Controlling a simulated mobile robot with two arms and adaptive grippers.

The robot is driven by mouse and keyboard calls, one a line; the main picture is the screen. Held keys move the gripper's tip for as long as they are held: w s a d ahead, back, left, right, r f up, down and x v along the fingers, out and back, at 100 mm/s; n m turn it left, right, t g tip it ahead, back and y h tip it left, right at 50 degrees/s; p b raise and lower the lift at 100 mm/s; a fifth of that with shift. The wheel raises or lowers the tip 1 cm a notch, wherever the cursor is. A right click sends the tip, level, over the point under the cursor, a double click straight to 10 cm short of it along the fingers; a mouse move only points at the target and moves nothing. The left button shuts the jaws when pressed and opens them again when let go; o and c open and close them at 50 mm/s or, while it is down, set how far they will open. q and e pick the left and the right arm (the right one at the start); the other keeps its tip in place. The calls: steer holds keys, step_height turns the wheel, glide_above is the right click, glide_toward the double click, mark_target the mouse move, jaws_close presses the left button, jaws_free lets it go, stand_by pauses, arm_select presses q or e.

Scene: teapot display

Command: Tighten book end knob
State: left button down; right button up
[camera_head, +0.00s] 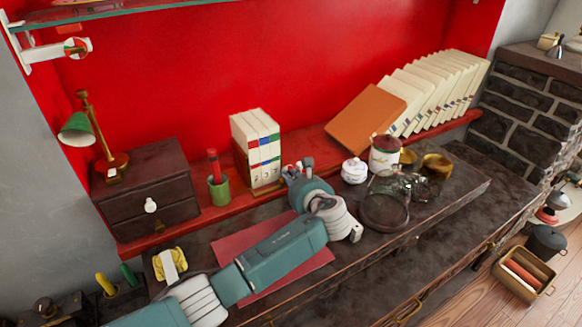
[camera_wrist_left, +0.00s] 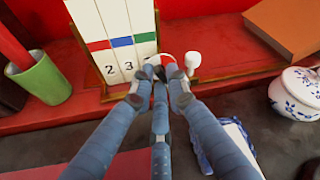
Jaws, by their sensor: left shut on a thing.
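The wooden book end (camera_head: 266,188) holds several upright white volumes (camera_head: 256,135) on the red shelf. In the left wrist view its wooden rail (camera_wrist_left: 235,75) runs along the shelf beside the volumes (camera_wrist_left: 118,38). A white knob (camera_wrist_left: 193,59) stands just right of the fingertips, apart from them. My left gripper (camera_head: 298,168) is at the right foot of the book end. In the left wrist view its fingers (camera_wrist_left: 160,75) are closed together on a small, whitish book end knob, mostly hidden by the fingertips. My right gripper is not in view.
A green cup (camera_head: 219,189) stands left of the volumes. A white lidded pot (camera_head: 354,171), a red-and-white canister (camera_head: 385,155) and a glass vessel (camera_head: 385,209) stand to the right. An orange book (camera_head: 365,118) leans against a row of books behind.

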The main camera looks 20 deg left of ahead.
arm_select(q)
steer(key=p, duration=0.1)
steer(key=m+p, duration=0.1)
steer(key=shift+d+r+m+g+y+p, duration=0.1)
steer(key=shift+r+m+g+y+p, duration=0.2)
steer(key=shift+g+p, duration=0.1)
steer(key=shift+f+m+y+p, duration=0.1)
steer(key=shift+m+y+p, duration=0.2)
steer(key=shift+m+p, duration=0.15)
steer(key=shift+f+g, duration=0.1)
steer(key=shift+g, duration=0.3)
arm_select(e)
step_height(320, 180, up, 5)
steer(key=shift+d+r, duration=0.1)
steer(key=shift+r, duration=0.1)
arm_select(q)
steer(key=shift+m, duration=0.25)
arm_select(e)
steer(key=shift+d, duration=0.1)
arm_select(q)
steer(key=c, duration=1.7)
jaws_free()
steer(key=shift+c, duration=0.2)
steer(key=shift+d, duration=0.1)
